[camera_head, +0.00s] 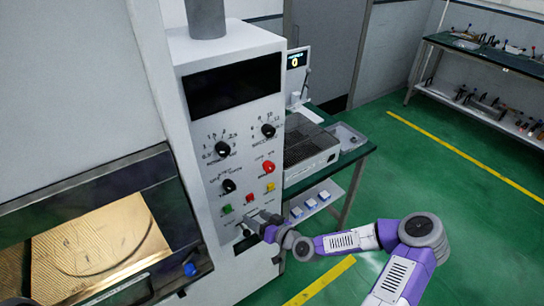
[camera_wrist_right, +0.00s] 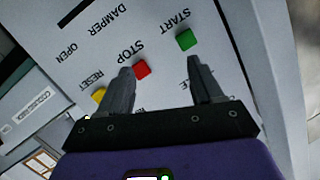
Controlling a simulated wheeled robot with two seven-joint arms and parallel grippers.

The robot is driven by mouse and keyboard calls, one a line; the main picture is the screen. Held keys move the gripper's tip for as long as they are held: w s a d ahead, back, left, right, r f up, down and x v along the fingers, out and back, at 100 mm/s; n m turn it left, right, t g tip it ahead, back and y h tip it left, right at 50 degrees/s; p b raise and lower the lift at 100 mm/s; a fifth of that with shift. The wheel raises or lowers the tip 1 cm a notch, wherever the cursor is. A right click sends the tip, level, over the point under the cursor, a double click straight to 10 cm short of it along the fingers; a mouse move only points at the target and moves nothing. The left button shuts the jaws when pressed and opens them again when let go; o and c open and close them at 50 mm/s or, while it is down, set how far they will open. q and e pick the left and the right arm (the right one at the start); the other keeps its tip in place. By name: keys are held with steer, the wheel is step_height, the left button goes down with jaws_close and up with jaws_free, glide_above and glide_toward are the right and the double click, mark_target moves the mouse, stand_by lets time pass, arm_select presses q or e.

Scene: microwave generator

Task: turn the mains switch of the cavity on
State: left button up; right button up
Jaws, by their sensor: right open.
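The white control panel (camera_head: 205,150) of the cavity machine stands in the middle of the head view. My right gripper (camera_head: 252,222) is at its lower part, below the coloured buttons. In the right wrist view the gripper (camera_wrist_right: 160,68) is open, its two fingers apart and pointing at the panel, with no object visible between them. The mains switch cannot be made out clearly; a small dark part (camera_head: 245,232) shows beside the gripper, and the fingers and gripper body cover part of the lower panel. Whether the fingers touch the panel cannot be told. My left gripper is not in view.
A green button (camera_wrist_right: 187,39), a red button (camera_wrist_right: 141,69) and a yellow button (camera_wrist_right: 98,95) sit close to the fingers. Black knobs (camera_head: 222,149) and a red knob (camera_head: 268,167) are higher up. The lit cavity (camera_head: 100,245) is left; a bench (camera_head: 355,160) stands right.

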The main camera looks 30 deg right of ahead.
mark_target(271, 170)
steer(key=d+r+t+h+p, duration=0.2)
steer(key=d+r+t+h, duration=0.1)
steer(key=d+r, duration=0.75)
arm_select(q)
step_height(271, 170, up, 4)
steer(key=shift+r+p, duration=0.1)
steer(key=shift+p, duration=0.35)
arm_select(e)
steer(key=w, duration=0.7)
steer(key=shift+w+a+r, duration=0.3)
steer(key=shift+a, duration=0.1)
steer(key=c, duration=1.1)
